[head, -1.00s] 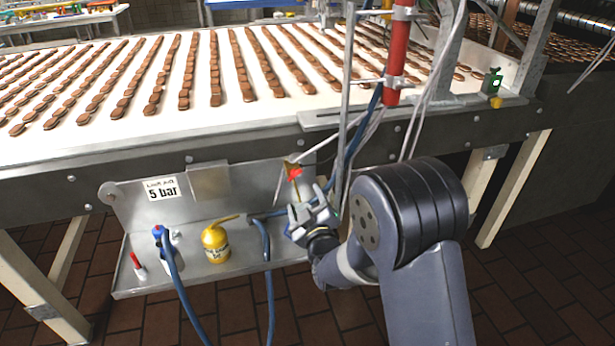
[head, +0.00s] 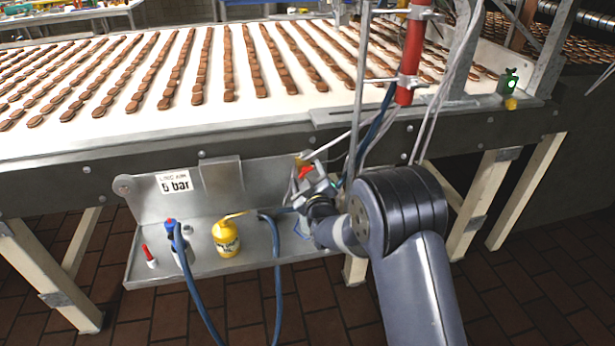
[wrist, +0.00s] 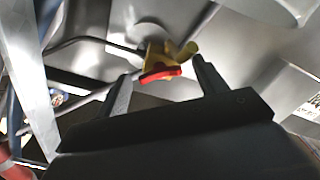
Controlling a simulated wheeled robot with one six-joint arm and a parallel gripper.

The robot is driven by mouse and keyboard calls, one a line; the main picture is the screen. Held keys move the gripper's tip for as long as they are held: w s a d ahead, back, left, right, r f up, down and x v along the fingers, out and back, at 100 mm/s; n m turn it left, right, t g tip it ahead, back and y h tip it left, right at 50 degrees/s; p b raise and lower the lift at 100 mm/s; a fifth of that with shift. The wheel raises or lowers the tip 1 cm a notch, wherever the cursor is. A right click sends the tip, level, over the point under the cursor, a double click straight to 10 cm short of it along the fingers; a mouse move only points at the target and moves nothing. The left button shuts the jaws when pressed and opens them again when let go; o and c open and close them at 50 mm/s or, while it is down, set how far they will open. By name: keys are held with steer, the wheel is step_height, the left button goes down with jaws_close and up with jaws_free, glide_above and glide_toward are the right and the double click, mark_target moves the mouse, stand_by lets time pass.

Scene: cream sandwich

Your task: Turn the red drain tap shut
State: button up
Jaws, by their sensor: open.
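The red drain tap handle (wrist: 160,74) sits on a yellow brass body (wrist: 156,54), seen in the wrist view between and just beyond the fingertips. In the head view the red handle (head: 305,172) shows on the side of the conveyor frame, partly covered by my gripper. My gripper (wrist: 160,80) is open, with one finger on each side of the tap. It also shows in the head view (head: 308,184). I cannot tell whether a finger touches the handle.
A grey upright (head: 357,110) and cables stand close to my arm.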

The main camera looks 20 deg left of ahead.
steer(key=c, duration=1)
steer(key=shift+f+b, duration=0.15)
steer(key=shift+b, duration=0.45)
steer(key=shift+f+m+b, duration=0.1)
steer(key=shift+m+b, duration=0.4)
steer(key=m+b, duration=0.2)
steer(key=b, duration=0.1)
steer(key=m+b, duration=0.2)
steer(key=b, duration=0.1)
steer(key=shift+r+m+b, duration=0.2)
steer(key=shift+m+b, duration=0.9)
steer(key=shift+b, duration=0.05)
steer(key=shift+r, duration=0.1)
